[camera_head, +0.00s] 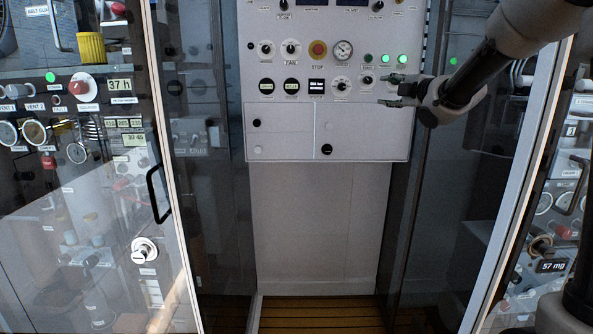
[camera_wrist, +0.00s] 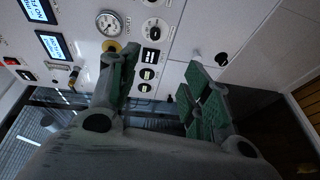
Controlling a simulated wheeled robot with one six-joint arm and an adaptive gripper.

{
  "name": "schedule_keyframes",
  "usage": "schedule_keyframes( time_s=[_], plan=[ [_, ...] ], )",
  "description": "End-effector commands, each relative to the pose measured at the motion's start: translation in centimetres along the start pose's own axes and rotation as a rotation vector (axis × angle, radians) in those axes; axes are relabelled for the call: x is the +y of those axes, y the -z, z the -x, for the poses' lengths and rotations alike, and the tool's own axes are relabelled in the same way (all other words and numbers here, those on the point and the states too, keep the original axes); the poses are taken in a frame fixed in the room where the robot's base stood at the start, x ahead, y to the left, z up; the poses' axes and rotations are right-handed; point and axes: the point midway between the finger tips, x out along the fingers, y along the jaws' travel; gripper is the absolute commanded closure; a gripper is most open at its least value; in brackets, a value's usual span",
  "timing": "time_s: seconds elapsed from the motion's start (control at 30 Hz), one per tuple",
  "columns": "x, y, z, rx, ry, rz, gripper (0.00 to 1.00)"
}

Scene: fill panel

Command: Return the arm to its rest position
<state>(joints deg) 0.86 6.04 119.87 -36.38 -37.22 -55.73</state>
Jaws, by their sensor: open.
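My gripper (camera_head: 390,90) reaches in from the upper right in the head view, in front of the right part of the white control panel (camera_head: 280,120). In the wrist view my gripper (camera_wrist: 160,85) shows two green-padded fingers spread apart with nothing between them. The fingers point toward the panel face, and I cannot tell the exact gap to it. My arm (camera_head: 470,75) runs from the gripper up to the right. It hides part of the right-hand glass door.
A red stop button (camera_head: 318,49), a gauge (camera_head: 343,50), and several knobs and lit green buttons are on the panel. A glass door with a black handle (camera_head: 158,194) stands at left. Another framed glass door (camera_head: 520,190) stands at right. Below the panel is open space above a slatted wooden floor (camera_head: 315,310).

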Motion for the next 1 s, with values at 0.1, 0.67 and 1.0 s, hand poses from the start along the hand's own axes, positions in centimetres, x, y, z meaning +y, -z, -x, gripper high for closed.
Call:
schedule_keyframes(
  time_s=[0.1,0.67,1.0],
  plan=[
    [-1.4,-1.1,0.2,-0.047,0.051,-0.070,0.52],
    [-15.9,-7.1,12.9,-0.643,0.469,-0.756,0.52],
    [-22.8,1.6,38.5,-1.248,0.679,-1.405,0.52]
  ],
)
